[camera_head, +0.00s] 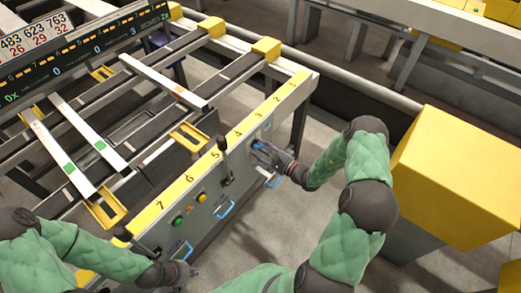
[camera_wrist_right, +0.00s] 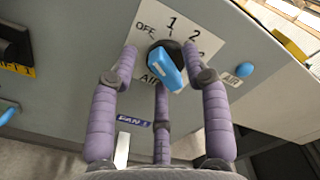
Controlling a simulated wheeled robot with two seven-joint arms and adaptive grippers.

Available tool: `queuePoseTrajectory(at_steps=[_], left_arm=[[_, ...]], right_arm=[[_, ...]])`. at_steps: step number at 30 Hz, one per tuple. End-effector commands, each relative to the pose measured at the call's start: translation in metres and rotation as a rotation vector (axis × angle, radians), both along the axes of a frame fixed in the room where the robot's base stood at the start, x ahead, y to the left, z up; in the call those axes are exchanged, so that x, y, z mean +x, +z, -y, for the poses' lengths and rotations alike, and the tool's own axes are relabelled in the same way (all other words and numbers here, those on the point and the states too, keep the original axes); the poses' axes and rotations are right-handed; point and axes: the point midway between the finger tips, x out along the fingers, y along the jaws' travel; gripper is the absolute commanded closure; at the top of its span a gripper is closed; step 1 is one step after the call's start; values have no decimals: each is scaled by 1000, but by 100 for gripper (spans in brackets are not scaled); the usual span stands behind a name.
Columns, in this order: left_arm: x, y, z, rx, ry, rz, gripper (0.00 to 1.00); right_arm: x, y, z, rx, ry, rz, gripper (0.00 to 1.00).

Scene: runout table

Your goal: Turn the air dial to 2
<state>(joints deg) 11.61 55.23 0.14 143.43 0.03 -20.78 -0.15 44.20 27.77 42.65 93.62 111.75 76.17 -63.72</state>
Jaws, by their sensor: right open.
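The air dial (camera_wrist_right: 166,68) is a blue knob on a dark round base, on a pale plate marked OFF, 1 and 2, with AIR partly hidden below. Which mark the knob points to I cannot tell for sure. In the head view the dial (camera_head: 259,146) is a small blue spot on the table's grey side panel. My right gripper (camera_wrist_right: 160,62) is open, its purple fingers left, right and below the knob, with visible gaps at the sides. It also shows in the head view (camera_head: 268,153). My left gripper (camera_head: 188,270) is low in the head view; its fingers are too unclear to read.
A blue button (camera_wrist_right: 244,69) labelled AIR sits right of the dial. A black lever (camera_head: 224,160), green button (camera_head: 178,222) and yellow button (camera_head: 201,198) are on the panel. A large yellow box (camera_head: 455,170) stands at right. Slats lie on the table rails.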

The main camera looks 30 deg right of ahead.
Motion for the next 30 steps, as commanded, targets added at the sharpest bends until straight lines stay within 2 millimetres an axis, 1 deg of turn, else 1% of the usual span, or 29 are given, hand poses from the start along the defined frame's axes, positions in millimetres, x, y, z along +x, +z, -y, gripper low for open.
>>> queuePoseTrajectory(at_steps=[2, 3, 5, 6, 8, 20, 26, 30], left_arm=[[0, 0, 0, 0, 0, 0, 100], [0, 0, 0, 0, 0, 0, 100], [0, 0, 0, 0, 0, 0, 100], [0, 0, 0, 0, 0, 0, 100], [0, 0, 0, 0, 0, 0, 100], [0, 4, 0, 0, 0, 0, 100], [0, 13, 0, 0, 0, 0, 100], [0, 22, 0, 0, 0, 0, 100]], right_arm=[[0, 0, 0, 0, 0, 0, 52], [0, 0, 0, 0, 0, 0, 55], [0, 0, 0, 0, 0, 0, 72], [0, 0, 0, 0, 0, 0, 83], [0, 0, 0, 0, 0, 0, 100], [-1, 1, 0, 37, 1, -16, 100], [-1, 2, 0, 136, 0, -59, 100], [-1, 3, 0, 243, -1, -104, 100]])
